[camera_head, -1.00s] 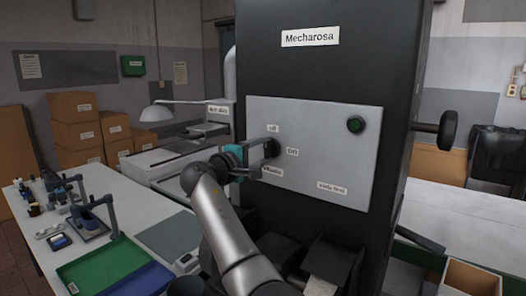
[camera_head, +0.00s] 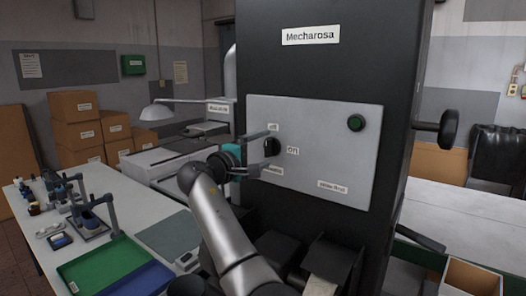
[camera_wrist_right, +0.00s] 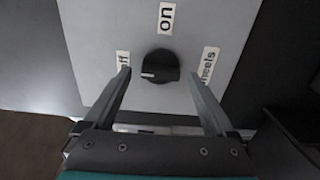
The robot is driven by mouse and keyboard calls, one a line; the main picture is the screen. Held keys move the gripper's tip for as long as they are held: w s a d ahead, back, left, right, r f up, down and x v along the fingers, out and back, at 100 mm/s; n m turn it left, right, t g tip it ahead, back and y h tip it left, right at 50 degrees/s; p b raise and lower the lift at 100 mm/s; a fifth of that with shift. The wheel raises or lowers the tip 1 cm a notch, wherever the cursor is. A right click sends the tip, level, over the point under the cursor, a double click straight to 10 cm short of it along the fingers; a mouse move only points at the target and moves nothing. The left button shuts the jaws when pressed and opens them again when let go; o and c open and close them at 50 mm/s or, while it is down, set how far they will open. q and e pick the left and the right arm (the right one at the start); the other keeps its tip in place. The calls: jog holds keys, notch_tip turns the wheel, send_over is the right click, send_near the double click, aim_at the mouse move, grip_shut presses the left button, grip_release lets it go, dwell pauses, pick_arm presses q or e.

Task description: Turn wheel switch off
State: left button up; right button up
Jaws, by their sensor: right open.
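The black wheel switch knob (camera_head: 271,147) sits on the grey panel (camera_head: 330,120) of the machine marked "Mecharosa". Labels around it read "off" above, "on" (camera_head: 292,151) to the right and "wheels" below. In the right wrist view the knob (camera_wrist_right: 160,67) has its white mark towards the "off" label (camera_wrist_right: 123,60). My right gripper (camera_head: 266,151) is open in front of the panel. In the wrist view its fingertips (camera_wrist_right: 160,74) are on either side of the knob, with a gap on each side. My left gripper is not in view.
A black handwheel (camera_head: 447,130) sticks out from the machine's right side. On the left, a white table (camera_head: 120,221) holds a green tray (camera_head: 92,262), a blue tray and small tools.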

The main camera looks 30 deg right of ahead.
jog(key=b+v, duration=0.4)
jog(key=v, duration=1)
jog(key=shift+s+a, duration=0.2)
jog(key=shift+a, duration=0.1)
jog(key=shift+f, duration=0.1)
